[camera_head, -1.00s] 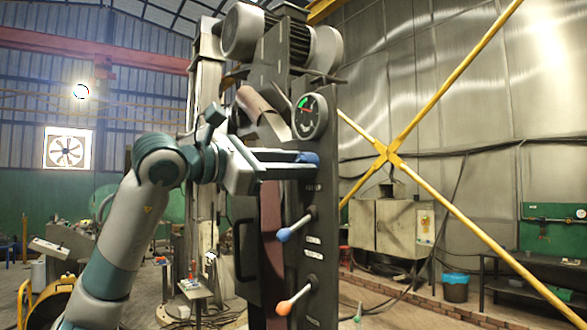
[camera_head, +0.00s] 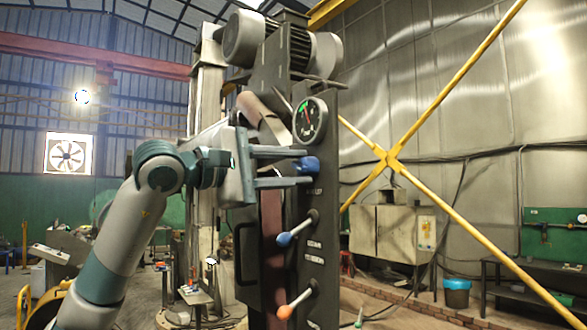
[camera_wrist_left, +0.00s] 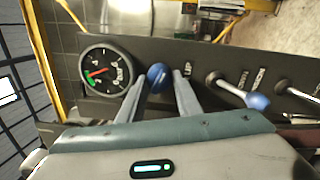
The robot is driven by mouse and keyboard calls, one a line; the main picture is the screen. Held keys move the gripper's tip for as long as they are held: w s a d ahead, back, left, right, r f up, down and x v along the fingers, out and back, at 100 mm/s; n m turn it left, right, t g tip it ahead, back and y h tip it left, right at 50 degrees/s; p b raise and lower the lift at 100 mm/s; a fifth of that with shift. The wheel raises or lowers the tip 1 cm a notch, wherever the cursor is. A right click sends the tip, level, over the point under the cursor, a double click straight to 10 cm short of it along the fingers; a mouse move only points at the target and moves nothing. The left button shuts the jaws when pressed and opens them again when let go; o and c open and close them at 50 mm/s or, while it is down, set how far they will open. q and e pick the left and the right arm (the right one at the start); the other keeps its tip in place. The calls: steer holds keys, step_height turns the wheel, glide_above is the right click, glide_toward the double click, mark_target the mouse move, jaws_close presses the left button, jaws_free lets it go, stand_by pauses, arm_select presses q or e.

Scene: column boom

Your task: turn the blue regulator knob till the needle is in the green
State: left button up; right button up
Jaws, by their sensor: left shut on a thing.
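The blue regulator knob (camera_head: 307,165) sits on the dark column panel, just below the round gauge (camera_head: 310,120). My left gripper (camera_head: 298,167) is shut on the knob, with one finger above and one below. In the left wrist view the knob (camera_wrist_left: 158,76) shows between the tips of the fingers (camera_wrist_left: 158,88), and the gauge (camera_wrist_left: 106,73) is beside it. The gauge has a green band at its upper left in the head view. Its red needle points up and left, close to the green; whether it is inside the band is too small to tell. My right gripper is not seen.
Below the knob, a blue-tipped lever (camera_head: 284,239) and an orange-tipped lever (camera_head: 285,312) stick out from the panel. A yellow cross brace (camera_head: 387,157) stands to the right. A cabinet (camera_head: 393,231) and a blue-rimmed bin (camera_head: 457,291) stand farther back.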

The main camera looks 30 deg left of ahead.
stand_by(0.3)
arm_select(q)
steer(key=o, duration=1)
steer(key=shift+o, duration=0.2)
